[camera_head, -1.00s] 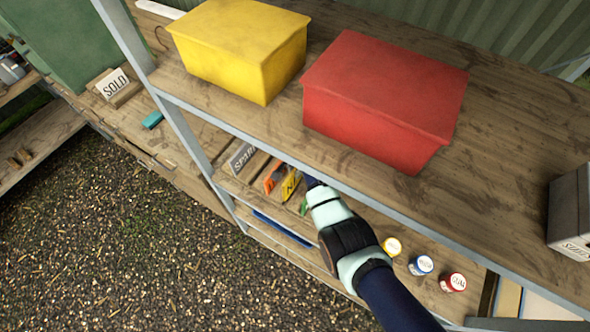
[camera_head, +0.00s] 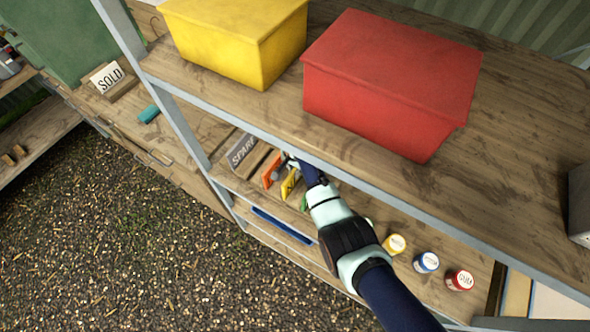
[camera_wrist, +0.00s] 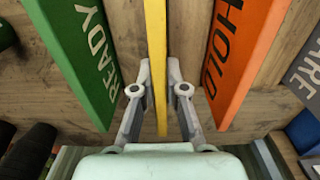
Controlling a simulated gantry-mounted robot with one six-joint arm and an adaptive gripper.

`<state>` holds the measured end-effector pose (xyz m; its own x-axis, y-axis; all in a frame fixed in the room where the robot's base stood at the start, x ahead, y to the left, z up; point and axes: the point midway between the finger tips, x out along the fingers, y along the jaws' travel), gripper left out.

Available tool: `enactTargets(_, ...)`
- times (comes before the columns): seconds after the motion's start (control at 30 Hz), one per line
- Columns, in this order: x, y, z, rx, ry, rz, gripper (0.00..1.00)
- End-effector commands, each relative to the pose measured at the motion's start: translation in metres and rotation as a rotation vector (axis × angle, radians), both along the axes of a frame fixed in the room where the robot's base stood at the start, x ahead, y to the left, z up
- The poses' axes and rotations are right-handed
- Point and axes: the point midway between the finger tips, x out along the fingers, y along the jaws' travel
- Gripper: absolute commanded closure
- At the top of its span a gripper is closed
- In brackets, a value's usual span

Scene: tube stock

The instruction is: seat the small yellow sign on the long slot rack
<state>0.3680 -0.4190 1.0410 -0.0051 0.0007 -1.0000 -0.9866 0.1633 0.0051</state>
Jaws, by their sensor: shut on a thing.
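The small yellow sign (camera_head: 288,184) stands on edge on the lower shelf, between the orange HOLD sign (camera_head: 271,169) and the green READY sign (camera_head: 304,203). In the wrist view the yellow sign (camera_wrist: 155,50) is seen edge-on between my two fingers, with the green sign (camera_wrist: 82,60) on the left and the orange sign (camera_wrist: 240,60) on the right. My gripper (camera_wrist: 159,95) is shut on the yellow sign. In the head view the upper shelf partly hides my gripper (camera_head: 290,165). I cannot clearly make out the long slot rack or its slots.
A grey SPARE sign (camera_head: 241,150) stands beside the orange sign. Yellow (camera_head: 394,244), blue (camera_head: 426,262) and red (camera_head: 459,280) cans stand right of my arm. The upper shelf's front edge (camera_head: 400,210) overhangs the signs.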

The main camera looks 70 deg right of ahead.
Motion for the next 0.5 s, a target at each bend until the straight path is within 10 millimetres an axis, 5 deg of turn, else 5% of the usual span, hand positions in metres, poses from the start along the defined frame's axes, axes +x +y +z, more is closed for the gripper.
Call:
enactTargets(0.43, 0.0002, -0.0001, -0.0034, 0.000, -0.001, 0.000, 1.00)
enactTargets(0.5, 0.0001, -0.0002, -0.0034, -0.001, -0.001, 0.000, 0.80)
